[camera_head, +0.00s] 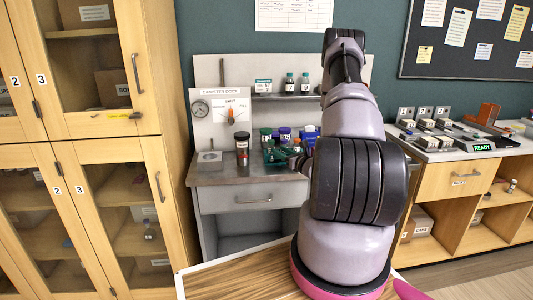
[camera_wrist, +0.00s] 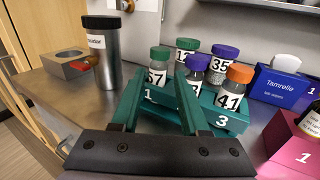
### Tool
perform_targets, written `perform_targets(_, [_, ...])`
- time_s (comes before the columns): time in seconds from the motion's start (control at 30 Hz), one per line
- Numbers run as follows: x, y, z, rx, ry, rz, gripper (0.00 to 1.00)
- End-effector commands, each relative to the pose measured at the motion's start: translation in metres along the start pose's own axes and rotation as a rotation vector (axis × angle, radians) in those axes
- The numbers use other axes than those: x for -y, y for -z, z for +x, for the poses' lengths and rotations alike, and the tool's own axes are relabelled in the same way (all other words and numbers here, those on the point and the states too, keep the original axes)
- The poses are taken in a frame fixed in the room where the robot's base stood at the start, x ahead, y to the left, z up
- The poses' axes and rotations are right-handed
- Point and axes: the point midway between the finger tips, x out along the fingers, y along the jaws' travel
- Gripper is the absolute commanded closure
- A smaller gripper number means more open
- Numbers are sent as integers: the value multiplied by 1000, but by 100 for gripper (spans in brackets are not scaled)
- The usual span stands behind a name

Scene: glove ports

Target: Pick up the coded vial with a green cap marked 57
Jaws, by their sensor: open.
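The green-capped vial (camera_wrist: 156,76) stands upright in the teal rack (camera_wrist: 222,120); its label reads as 57 or 67. My gripper (camera_wrist: 161,80) is open, its two teal fingers pointing towards this vial, one on each side of it in the picture. I cannot tell whether they reach around it or touch it. Another green-capped vial (camera_wrist: 186,52), marked 12, stands behind. A purple-capped vial (camera_wrist: 221,65) marked 35, an orange-capped vial (camera_wrist: 233,92) marked 41 and another purple-capped vial (camera_wrist: 197,64), its label partly covered, stand to the right.
A dark-capped canister (camera_wrist: 104,58) and a grey block (camera_wrist: 66,64) with a round hole stand to the left. A blue box (camera_wrist: 283,84) and a magenta box (camera_wrist: 292,145) stand close on the right. A shelf (camera_head: 285,96) with two small bottles hangs above the counter.

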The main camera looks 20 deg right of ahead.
Motion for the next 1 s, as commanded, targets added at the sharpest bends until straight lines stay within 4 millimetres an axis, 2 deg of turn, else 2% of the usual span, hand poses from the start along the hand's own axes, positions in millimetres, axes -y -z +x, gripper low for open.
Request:
perform_targets(0.1, [-2,-1,21,3,-5,-2,55])
perform_targets(0.43, [-2,-1,53,2,-6,-1,55])
perform_targets(0.7, [-2,-2,92,2,-6,-2,55])
perform_targets(1.0, [-2,-2,97,1,-5,0,55])
